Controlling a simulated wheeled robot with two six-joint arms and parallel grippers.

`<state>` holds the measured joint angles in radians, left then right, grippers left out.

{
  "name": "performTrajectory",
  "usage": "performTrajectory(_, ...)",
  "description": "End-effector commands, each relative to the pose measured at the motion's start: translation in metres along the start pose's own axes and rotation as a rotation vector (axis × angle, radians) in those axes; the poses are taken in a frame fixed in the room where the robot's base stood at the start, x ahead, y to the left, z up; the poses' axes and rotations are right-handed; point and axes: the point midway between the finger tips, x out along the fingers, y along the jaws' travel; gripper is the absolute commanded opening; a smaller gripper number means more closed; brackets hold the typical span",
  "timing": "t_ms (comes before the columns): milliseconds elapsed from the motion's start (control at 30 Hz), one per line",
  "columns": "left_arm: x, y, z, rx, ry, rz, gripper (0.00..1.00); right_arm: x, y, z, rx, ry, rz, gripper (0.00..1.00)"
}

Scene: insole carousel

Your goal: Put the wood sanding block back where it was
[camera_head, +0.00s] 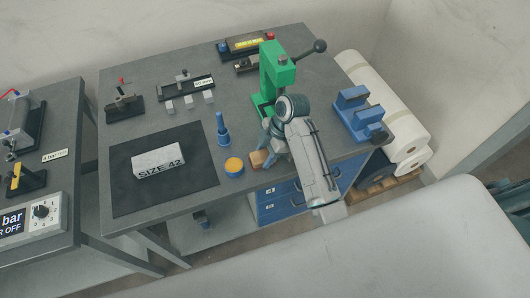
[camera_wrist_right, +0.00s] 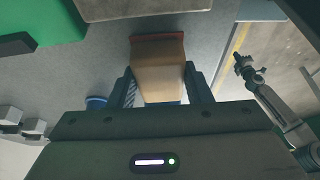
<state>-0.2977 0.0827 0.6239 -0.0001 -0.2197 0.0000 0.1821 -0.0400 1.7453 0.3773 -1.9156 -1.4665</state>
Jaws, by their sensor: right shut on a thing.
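The wood sanding block (camera_head: 258,159) is a small tan block near the table's front edge, right of an orange-lidded jar (camera_head: 234,166). My right gripper (camera_head: 269,150) is shut on it from above. In the right wrist view the block (camera_wrist_right: 158,78) sits between both fingers, with a reddish strip along its far end. I cannot tell whether it touches the tabletop. A grey arm with a small jaw-like end (camera_wrist_right: 249,70), seemingly my left one, shows only in the right wrist view. Its jaw state is too small to tell.
A green press (camera_head: 272,80) stands behind my right gripper. A blue bottle (camera_head: 222,131) is to its left, and a blue fixture (camera_head: 358,112) to its right. A dark mat (camera_head: 190,193) holds a "SIZE 42" block (camera_head: 158,160). Bare tabletop (camera_head: 330,140) lies between the press and fixture.

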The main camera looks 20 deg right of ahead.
Motion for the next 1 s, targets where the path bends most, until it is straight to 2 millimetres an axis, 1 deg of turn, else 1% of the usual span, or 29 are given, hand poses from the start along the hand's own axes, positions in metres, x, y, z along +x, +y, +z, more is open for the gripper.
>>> performTrajectory(33, -0.001, 0.001, 0.008, 0.000, -0.010, 0.001, 0.00, 0.002, 0.000, 0.001, 0.001, 0.000, -0.001, 0.23)
performTrajectory(67, -0.001, 0.002, 0.011, 0.000, -0.015, 0.002, 0.00, 0.002, 0.000, 0.001, 0.000, 0.000, 0.000, 0.49)
performTrajectory(100, -0.001, 0.002, 0.015, 0.000, -0.019, 0.002, 0.00, 0.002, 0.000, 0.001, 0.000, 0.000, 0.000, 0.56)
performTrajectory(167, -0.001, 0.003, 0.017, 0.000, -0.023, 0.003, 0.00, 0.002, 0.000, 0.001, 0.000, 0.000, 0.000, 0.66)
performTrajectory(267, -0.001, 0.003, 0.015, 0.000, -0.021, 0.004, 0.00, 0.001, 0.000, 0.001, 0.000, 0.000, 0.000, 0.66)
performTrajectory(433, 0.000, 0.003, 0.004, -0.001, -0.008, 0.003, 0.00, 0.001, 0.000, 0.000, 0.000, 0.000, 0.001, 0.66)
performTrajectory(567, 0.002, 0.003, -0.001, -0.001, 0.001, 0.003, 0.00, -0.006, 0.001, 0.000, -0.001, -0.001, 0.003, 0.66)
performTrajectory(667, 0.006, 0.004, -0.001, -0.001, 0.001, 0.003, 0.00, -0.021, 0.002, 0.000, -0.001, -0.001, 0.006, 0.66)
performTrajectory(733, 0.007, 0.004, 0.000, -0.002, 0.001, 0.003, 0.00, -0.037, 0.001, 0.000, -0.003, -0.002, 0.006, 0.66)
performTrajectory(767, -0.006, 0.003, -0.001, -0.002, -0.001, 0.003, 0.00, -0.048, 0.001, -0.003, -0.001, -0.003, 0.002, 0.66)
performTrajectory(800, -0.015, 0.002, -0.001, -0.002, -0.002, 0.004, 0.00, -0.057, 0.001, -0.003, 0.000, -0.003, 0.002, 0.66)
performTrajectory(1000, -0.043, 0.000, -0.002, -0.001, -0.004, 0.003, 0.00, -0.092, 0.000, -0.003, 0.000, -0.001, 0.000, 0.66)
